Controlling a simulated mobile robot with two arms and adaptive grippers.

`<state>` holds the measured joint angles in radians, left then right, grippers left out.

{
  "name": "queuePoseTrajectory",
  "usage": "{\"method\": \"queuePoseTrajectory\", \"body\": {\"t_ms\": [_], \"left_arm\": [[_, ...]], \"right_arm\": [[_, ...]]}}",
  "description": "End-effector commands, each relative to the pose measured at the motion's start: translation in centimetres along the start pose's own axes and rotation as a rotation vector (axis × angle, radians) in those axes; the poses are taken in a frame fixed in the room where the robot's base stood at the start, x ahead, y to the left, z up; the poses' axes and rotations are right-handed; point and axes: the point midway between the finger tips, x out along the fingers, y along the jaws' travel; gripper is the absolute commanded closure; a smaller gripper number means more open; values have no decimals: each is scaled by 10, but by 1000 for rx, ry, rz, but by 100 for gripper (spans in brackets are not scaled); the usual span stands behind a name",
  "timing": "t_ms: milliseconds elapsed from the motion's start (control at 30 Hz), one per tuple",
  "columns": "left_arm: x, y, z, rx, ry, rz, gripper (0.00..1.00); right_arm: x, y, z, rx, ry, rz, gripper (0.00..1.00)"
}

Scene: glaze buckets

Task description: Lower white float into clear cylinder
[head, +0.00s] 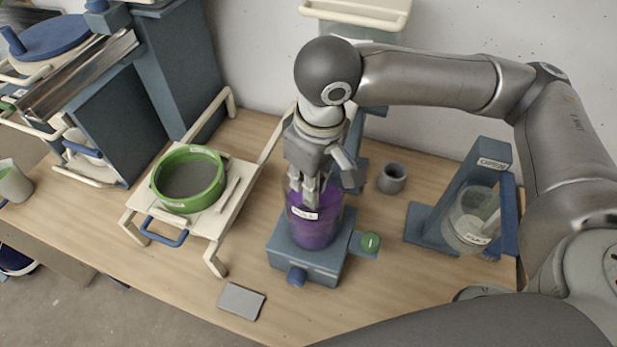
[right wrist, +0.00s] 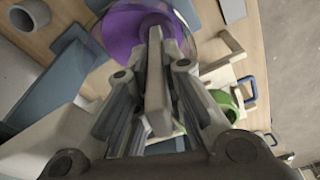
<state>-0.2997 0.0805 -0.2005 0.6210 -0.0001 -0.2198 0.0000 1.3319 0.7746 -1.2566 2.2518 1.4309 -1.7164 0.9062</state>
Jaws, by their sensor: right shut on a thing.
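The clear cylinder (head: 318,228) holds purple liquid and stands on a blue-grey base in the middle of the table. My right gripper (head: 309,190) points down at the cylinder's mouth. In the right wrist view my right gripper (right wrist: 155,100) is shut on a pale, bar-like piece, which looks like the white float (right wrist: 157,88). The piece points toward the purple liquid (right wrist: 125,38) in the cylinder. The fingers hide most of the float in the head view, and I cannot tell whether its lower end touches the liquid. My left gripper is out of view.
A green-rimmed sieve (head: 188,180) rests on a cream stand at left. A grey cup (head: 392,178) stands behind the cylinder to the right. A blue stand with a clear container (head: 468,226) is further right. A grey tile (head: 241,301) lies near the front edge.

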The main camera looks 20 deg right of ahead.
Motion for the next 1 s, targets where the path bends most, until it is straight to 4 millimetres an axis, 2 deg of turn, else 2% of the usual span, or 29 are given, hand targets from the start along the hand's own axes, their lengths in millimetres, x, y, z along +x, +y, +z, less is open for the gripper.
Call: {"method": "queuePoseTrajectory", "body": {"t_ms": [100, 400, 433, 600, 1000], "left_arm": [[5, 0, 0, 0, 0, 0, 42], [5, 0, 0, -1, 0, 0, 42], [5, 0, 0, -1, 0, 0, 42], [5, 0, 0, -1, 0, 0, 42], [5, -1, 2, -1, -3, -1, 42]], "right_arm": [[4, 0, 0, 1, 0, 0, 100], [4, 0, 0, 0, 0, 0, 100], [4, 0, 0, 0, 0, 0, 85], [4, 0, 0, 0, 0, 0, 64], [1, 0, 0, -1, 1, -1, 64]]}}
